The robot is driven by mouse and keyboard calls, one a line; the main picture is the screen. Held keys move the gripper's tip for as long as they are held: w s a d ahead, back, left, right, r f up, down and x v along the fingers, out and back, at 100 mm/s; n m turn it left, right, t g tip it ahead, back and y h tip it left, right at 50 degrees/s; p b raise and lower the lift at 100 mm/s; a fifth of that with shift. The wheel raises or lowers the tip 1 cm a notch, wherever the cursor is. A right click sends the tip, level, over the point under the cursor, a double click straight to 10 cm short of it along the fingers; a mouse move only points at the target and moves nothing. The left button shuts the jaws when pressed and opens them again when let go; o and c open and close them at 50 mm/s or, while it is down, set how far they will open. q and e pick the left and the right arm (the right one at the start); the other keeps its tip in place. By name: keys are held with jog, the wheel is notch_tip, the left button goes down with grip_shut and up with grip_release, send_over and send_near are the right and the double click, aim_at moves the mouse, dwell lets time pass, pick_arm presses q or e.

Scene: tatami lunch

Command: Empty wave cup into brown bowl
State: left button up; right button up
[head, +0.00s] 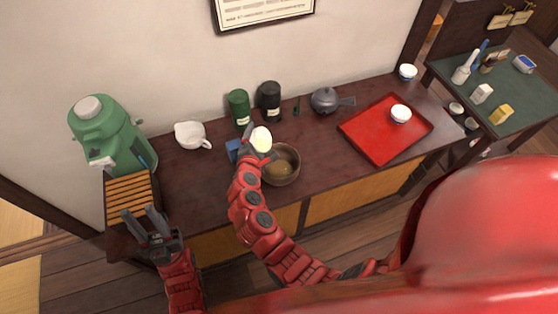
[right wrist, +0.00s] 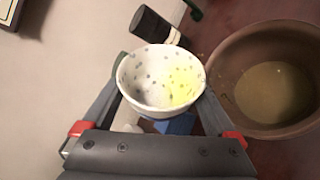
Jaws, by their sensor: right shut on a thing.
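The wave cup (head: 261,137) is small and white with grey marks and is held just above and left of the brown bowl (head: 296,163) in the head view. My right gripper (right wrist: 160,95) is shut on the cup, one finger on each side. In the right wrist view the cup's mouth faces the camera, with a yellow-green patch inside on its right. The bowl, on the right there (right wrist: 225,62), holds something brownish. My left gripper (head: 143,222) is open and empty, in front of the slatted wooden stand.
A white spouted pitcher (head: 190,135), a green canister (head: 239,108), a black canister (head: 270,100) and a grey teapot (head: 325,100) stand along the back. A blue thing (head: 234,150) is partly hidden by my right gripper. A red tray (head: 372,140) lies right, a green dispenser (head: 115,140) stands left.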

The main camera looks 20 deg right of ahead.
jog(key=shift+s+d+b, duration=0.15)
jog(key=shift+d+b, duration=0.05)
jog(key=shift+b, duration=0.1)
jog(key=shift+s+d+f+m+t+b, duration=0.15)
jog(key=shift+f+m+t+b, duration=0.25)
jog(key=shift+b, duration=0.7)
jog(key=shift+r, duration=0.15)
jog(key=shift+s+d+m+b, duration=0.15)
jog(key=shift+m+b, duration=0.25)
jog(key=shift+b, duration=0.45)
jog(key=shift+d+m+t+y+b, duration=0.25)
jog(key=shift+m+y+b, duration=0.2)
jog(key=shift+b, duration=0.5)
jog(key=shift+s+d+r+m, duration=0.1)
jog(key=shift+s+m, duration=0.1)
jog(key=shift+m, duration=0.15)
jog(key=shift+s+d+t+b, duration=0.1)
jog(key=shift+t+b, duration=0.15)
jog(key=shift+b, duration=0.1)
